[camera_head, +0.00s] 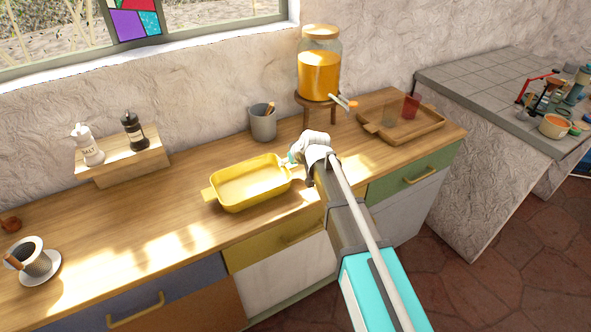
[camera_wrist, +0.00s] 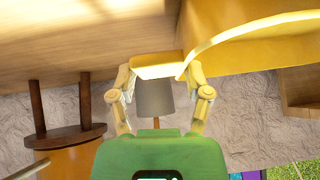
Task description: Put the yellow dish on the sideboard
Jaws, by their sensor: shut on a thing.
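The yellow dish (camera_head: 248,184) is a rectangular baking dish with a handle at each end. It is upright and looks level, over the wooden top of the sideboard (camera_head: 185,225); I cannot tell whether its base touches the wood. My gripper (camera_head: 294,162) is at the dish's right end, shut on the handle there. In the wrist view, which is upside down, the fingers (camera_wrist: 160,75) close on the yellow handle and the dish wall (camera_wrist: 235,48) extends to the right. The far handle is free.
A grey cup (camera_head: 263,124) stands just behind the dish. A juice dispenser (camera_head: 319,75) on a wooden stand and a tray (camera_head: 431,128) with glasses are to the right. Salt and pepper mills stand on a riser (camera_head: 122,164). A cup on a saucer (camera_head: 53,271) is front left.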

